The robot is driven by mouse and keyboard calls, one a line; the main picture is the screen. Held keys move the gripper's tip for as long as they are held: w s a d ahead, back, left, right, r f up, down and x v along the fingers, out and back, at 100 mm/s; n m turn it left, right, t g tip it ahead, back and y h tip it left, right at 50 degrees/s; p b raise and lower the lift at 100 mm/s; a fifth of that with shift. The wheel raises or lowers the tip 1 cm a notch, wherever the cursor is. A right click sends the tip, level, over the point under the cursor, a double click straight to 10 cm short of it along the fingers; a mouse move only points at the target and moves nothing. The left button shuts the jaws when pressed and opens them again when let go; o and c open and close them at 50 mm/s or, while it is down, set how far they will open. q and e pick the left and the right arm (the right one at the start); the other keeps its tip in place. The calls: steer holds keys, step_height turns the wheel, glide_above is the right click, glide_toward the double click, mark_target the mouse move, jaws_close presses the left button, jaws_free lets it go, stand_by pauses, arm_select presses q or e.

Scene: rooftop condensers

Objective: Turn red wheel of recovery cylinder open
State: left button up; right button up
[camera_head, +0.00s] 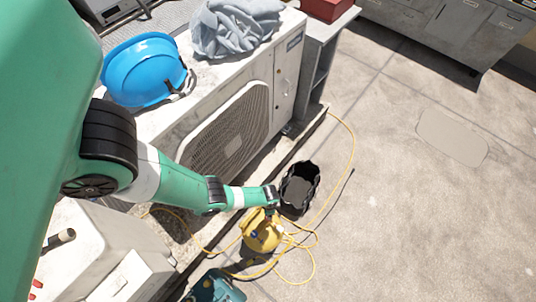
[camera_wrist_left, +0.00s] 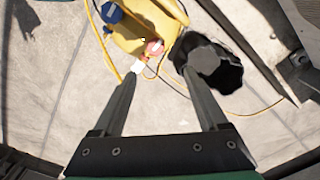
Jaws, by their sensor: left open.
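The yellow recovery cylinder (camera_head: 262,235) stands on the ground just below my left gripper (camera_head: 272,208) in the head view. In the left wrist view the cylinder (camera_wrist_left: 138,22) is at the top, with a red wheel (camera_wrist_left: 153,47) and a blue wheel (camera_wrist_left: 112,12) on it. My left gripper (camera_wrist_left: 163,74) is open, and its two fingers point towards the red wheel. The red wheel lies just beyond the fingertips, between their lines; contact does not show. A small white part (camera_wrist_left: 138,65) sits by the left fingertip. In the head view my gripper hides the cylinder's top.
A black bucket (camera_head: 300,183) stands close beside the cylinder, near the right finger in the wrist view. A yellow hose (camera_head: 312,262) loops on the ground around them. The condenser unit (camera_head: 232,132) is behind, with a blue helmet (camera_head: 145,70) on top. Open concrete lies right.

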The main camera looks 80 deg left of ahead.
arm_select(q)
steer(key=f+b, duration=0.3)
steer(key=f, duration=0.1)
steer(key=f+b, duration=0.7)
steer(key=f, duration=0.1)
steer(key=shift+s+d+f, duration=0.25)
steer(key=shift+d+f, duration=0.15)
arm_select(e)
step_height(320, 180, down, 11)
steer(key=shift+w+d+y, duration=0.25)
steer(key=shift+w+y, duration=0.05)
steer(key=shift+w, duration=0.05)
arm_select(q)
steer(key=shift+r, duration=0.1)
steer(key=shift+c, duration=0.2)
arm_select(e)
steer(key=shift+r, duration=0.15)
arm_select(q)
jaws_close()
